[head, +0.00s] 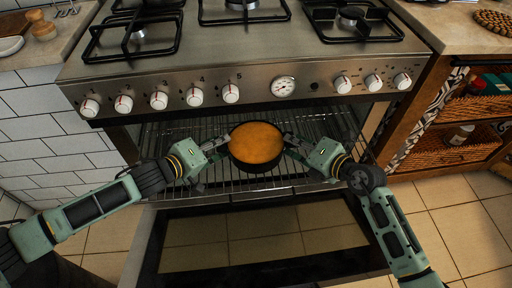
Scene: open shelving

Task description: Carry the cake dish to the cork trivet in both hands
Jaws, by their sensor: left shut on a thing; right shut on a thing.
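The cake dish (256,144) is a round dark pan with an orange-brown top. It is at the oven opening, over the wire rack; I cannot tell whether it touches the rack. My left gripper (226,143) is shut on its left side. My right gripper (287,142) is shut on its right side. The dish looks level. The cork trivet (494,21) seems to be the round brown woven-looking mat on the right counter, at the top right corner.
The oven door (262,235) hangs open below the dish. The stove front with knobs (231,93) is just above and behind it. Black burner grates (352,18) cover the stove top. The right counter (450,30) has bare room left of the trivet. Shelves with baskets (455,150) stand below it.

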